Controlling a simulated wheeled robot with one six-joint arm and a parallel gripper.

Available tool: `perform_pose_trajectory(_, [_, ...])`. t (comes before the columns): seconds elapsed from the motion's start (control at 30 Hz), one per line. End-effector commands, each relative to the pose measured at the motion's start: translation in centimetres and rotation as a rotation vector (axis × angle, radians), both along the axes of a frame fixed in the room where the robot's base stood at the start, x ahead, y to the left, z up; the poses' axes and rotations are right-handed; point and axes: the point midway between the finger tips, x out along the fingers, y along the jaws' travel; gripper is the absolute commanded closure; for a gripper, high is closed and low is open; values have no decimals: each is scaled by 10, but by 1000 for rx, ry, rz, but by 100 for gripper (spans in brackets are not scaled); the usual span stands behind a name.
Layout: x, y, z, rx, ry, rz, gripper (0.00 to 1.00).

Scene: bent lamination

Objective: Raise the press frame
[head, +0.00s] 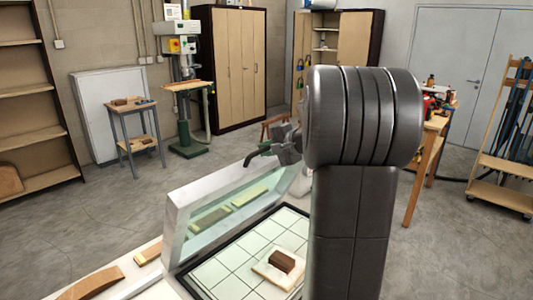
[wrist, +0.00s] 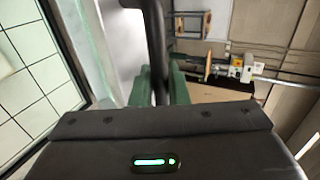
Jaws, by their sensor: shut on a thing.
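The press frame (head: 178,215) is a pale grey frame around a clear greenish sheet. In the head view it stands tilted up from the press, its edge running from lower left to upper right. My gripper (head: 262,151) is at its upper right edge. In the wrist view my gripper's green fingers (wrist: 160,88) are shut around a dark bar-like handle (wrist: 155,35). The pale frame (wrist: 122,40) shows beside it. The press bed (head: 225,272), with a white gridded surface, lies below; it also shows in the wrist view (wrist: 30,85). My arm hides the frame's right end.
A brown block (head: 282,262) sits on a pale board (head: 265,273) on the bed. A curved wooden piece (head: 90,284) lies at lower left. A small table (head: 130,107), a drill press (head: 187,75) and cabinets (head: 233,60) stand behind. Floor at left is clear.

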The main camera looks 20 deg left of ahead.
Motion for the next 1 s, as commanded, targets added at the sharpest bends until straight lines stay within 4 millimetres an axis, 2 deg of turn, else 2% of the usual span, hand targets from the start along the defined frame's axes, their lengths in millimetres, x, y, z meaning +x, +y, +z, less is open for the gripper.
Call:
perform_pose_trajectory(0.5, [0,1,3,0,-1,3,100])
perform_pose_trajectory(0.53, [0,1,3,0,-1,3,84])
perform_pose_trajectory(0.6, [0,1,3,-1,-1,2,70])
perform_pose_trajectory(0.63, [0,1,3,-1,-1,2,68])
perform_pose_trajectory(0.87, [0,1,3,-1,0,1,68])
perform_pose_trajectory(1.0, [-2,-6,5,-1,-1,0,68])
